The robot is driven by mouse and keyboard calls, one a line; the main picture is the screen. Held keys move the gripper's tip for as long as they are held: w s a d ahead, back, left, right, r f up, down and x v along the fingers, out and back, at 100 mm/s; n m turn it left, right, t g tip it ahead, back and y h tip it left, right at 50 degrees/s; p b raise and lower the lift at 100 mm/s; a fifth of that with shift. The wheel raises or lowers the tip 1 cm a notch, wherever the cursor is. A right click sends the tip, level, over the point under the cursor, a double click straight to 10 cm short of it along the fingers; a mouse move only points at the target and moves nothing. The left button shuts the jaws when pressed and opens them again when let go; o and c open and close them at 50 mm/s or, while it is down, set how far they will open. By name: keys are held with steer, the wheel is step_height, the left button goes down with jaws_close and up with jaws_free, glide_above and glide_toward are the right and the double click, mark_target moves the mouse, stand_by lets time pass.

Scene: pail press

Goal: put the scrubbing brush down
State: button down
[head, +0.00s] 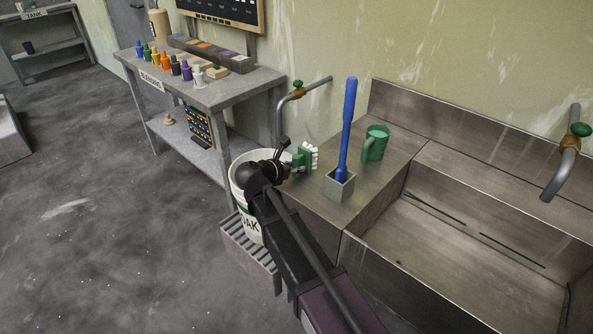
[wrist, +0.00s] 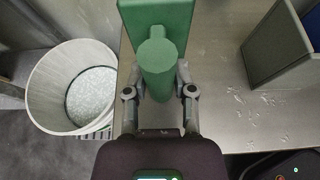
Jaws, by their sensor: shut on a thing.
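The scrubbing brush (head: 301,157) has a green back and handle with white bristles. My gripper (head: 292,170) is shut on its green handle, at the left end of the steel counter. In the wrist view the brush (wrist: 159,65) sits between the two fingers of my gripper (wrist: 160,92), over the counter's edge. The bristles are hidden in the wrist view. I cannot tell whether the brush touches the counter (wrist: 222,75).
A white pail (head: 240,183) stands on a slatted stand (head: 245,250) left of the counter. A grey holder (head: 340,186) with a blue-handled tool (head: 347,125) stands right of the brush. A green mug (head: 376,143) is behind it. The sink (head: 470,240) lies right.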

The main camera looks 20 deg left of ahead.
steer(key=shift+f, duration=0.15)
steer(key=shift+c, duration=2.2)
jaws_free()
steer(key=shift+r, duration=0.25)
steer(key=shift+s+a+r, duration=0.1)
steer(key=shift+s, duration=0.15)
steer(key=p+v, duration=0.5)
steer(key=v, duration=0.6)
steer(key=shift+s, duration=0.2)
steer(key=shift+a, duration=0.1)
